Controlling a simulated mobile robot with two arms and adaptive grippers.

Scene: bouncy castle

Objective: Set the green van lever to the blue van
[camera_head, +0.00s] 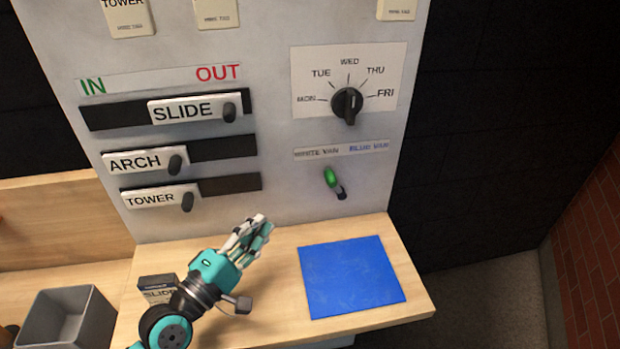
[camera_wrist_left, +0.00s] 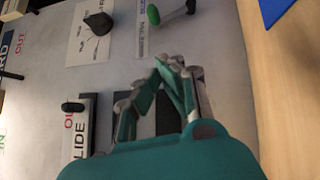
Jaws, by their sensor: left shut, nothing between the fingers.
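The lever (camera_head: 331,178) has a green knob and a dark pivot at its lower right. Its knob points up and left, toward the WHITE VAN side of the label strip (camera_head: 342,151); BLUE VAN is written on the right. In the left wrist view the green knob (camera_wrist_left: 153,15) is at the top. My left gripper (camera_head: 262,222) is shut and empty, below and left of the lever and apart from it. Its closed fingers (camera_wrist_left: 172,66) also show in the left wrist view. My right gripper is not in view.
A day dial (camera_head: 347,104) sits above the lever. Sliders labelled SLIDE (camera_head: 183,112), ARCH (camera_head: 138,162) and TOWER (camera_head: 150,199) are on the board's left. A blue mat (camera_head: 350,277) lies on the wooden table. A grey bin (camera_head: 66,318) is at lower left.

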